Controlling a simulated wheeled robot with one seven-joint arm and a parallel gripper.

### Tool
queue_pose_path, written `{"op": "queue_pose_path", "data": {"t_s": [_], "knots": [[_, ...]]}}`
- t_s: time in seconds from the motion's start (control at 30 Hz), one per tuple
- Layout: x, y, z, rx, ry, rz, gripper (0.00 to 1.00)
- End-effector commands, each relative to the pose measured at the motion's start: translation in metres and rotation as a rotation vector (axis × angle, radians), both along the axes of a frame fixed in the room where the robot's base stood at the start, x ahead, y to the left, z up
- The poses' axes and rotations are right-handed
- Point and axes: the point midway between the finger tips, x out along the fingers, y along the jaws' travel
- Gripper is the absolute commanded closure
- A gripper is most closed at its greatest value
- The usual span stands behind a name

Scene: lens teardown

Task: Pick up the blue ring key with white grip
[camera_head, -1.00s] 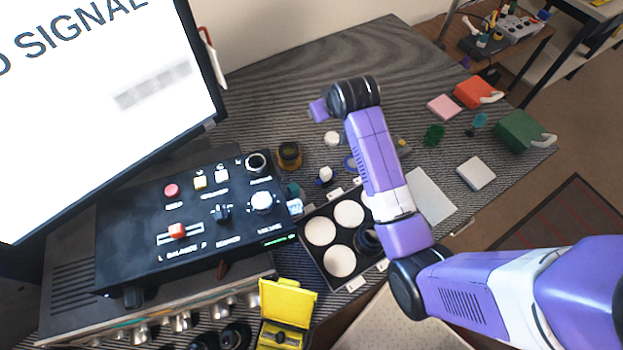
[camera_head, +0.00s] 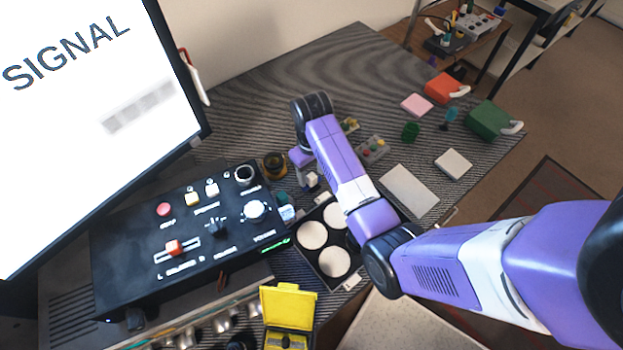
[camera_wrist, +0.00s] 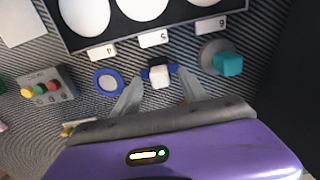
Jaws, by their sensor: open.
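The blue ring key with white grip (camera_wrist: 160,77) lies on the striped table, its white block facing up and blue showing on both sides. In the head view its white grip (camera_head: 312,180) shows just below my gripper. My gripper (camera_wrist: 161,88) is open, with one finger on each side of the white grip. In the head view my gripper (camera_head: 307,170) points down over the key. I cannot tell whether the fingers touch it.
A blue ring with a grey disc (camera_wrist: 108,82) lies left of the key, and a teal knob on a grey base (camera_wrist: 228,64) lies right. A black tray (camera_wrist: 120,32) with white round pads is close by. A control box (camera_head: 130,240) stands left.

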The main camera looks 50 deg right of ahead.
Motion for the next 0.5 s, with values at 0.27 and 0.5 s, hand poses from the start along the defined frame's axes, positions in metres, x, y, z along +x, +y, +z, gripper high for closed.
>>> {"op": "queue_pose_path", "data": {"t_s": [0.27, 0.5], "knots": [[-0.001, 0.000, -0.024, 0.000, -0.001, 0.000, 0.49], [-0.001, 0.000, -0.024, 0.000, -0.001, 0.000, 0.59]]}}
